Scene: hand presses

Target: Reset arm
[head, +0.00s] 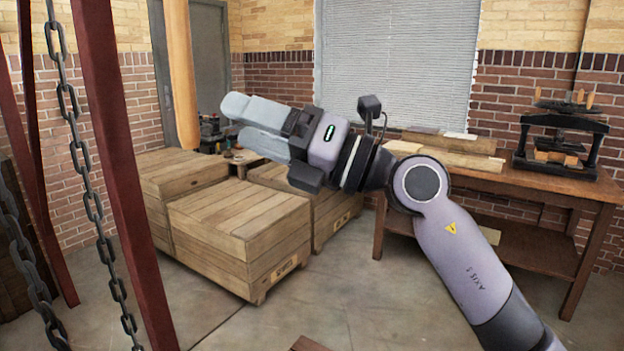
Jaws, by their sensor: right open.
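My right gripper (236,124) is at the end of my right arm (455,245), which comes in from the lower right and bends at a joint near the middle right. Its two pale grey fingers point left, one above the other, with a gap between them and nothing held. In the picture it lies in front of the wooden crates and the window, raised off the floor. My left gripper and left arm do not show.
Several wooden crates (238,232) stand on the concrete floor at centre left. A wooden bench (520,187) with a black hand press (560,140) stands at right. Red posts (118,165) and hanging chains (80,160) are close at left. Bare floor lies in front of the bench.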

